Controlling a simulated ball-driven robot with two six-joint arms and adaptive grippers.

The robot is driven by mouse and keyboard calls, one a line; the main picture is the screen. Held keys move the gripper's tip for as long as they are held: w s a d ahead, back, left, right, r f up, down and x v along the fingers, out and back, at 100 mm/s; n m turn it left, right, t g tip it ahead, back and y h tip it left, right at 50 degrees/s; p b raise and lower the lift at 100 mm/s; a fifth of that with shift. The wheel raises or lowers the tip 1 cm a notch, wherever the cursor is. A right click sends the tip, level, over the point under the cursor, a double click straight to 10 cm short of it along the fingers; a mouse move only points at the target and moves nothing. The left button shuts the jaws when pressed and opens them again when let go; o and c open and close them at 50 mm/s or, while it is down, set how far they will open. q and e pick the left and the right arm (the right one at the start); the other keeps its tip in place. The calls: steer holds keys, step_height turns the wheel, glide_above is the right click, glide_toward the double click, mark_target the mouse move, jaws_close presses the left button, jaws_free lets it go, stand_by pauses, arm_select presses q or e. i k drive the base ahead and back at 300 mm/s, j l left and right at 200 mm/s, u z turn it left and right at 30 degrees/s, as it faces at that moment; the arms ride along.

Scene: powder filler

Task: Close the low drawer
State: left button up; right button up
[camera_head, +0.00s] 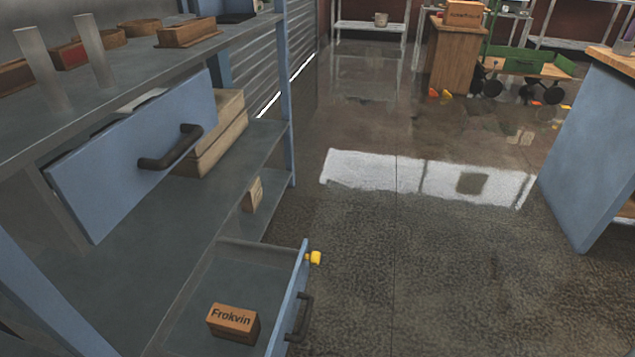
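The low drawer (190,312) is pulled open at the bottom of the blue and grey shelf unit. Its blue front panel (291,293) faces right and bears a dark handle (300,318). A small yellow piece (315,258) shows at the far top corner of that panel. A brown box marked Frokvin (233,322) lies inside the drawer. An upper drawer front (135,160) with a dark curved handle (172,150) sits above, at the left. Neither of my grippers is in view.
A blue upright post (288,90) stands at the shelf's far end. Boxes (212,130) sit on the middle shelf. The floor (420,270) right of the drawer is clear. A blue-sided workbench (590,140) stands at the right, with a green cart (525,65) farther back.

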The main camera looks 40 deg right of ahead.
mark_target(268, 280)
steer(key=z, duration=1)
steer(key=l+u, duration=0.35)
steer(key=u, duration=0.15)
steer(key=k+l+u, duration=0.1)
steer(key=l+u, duration=0.2)
steer(key=u, duration=0.15)
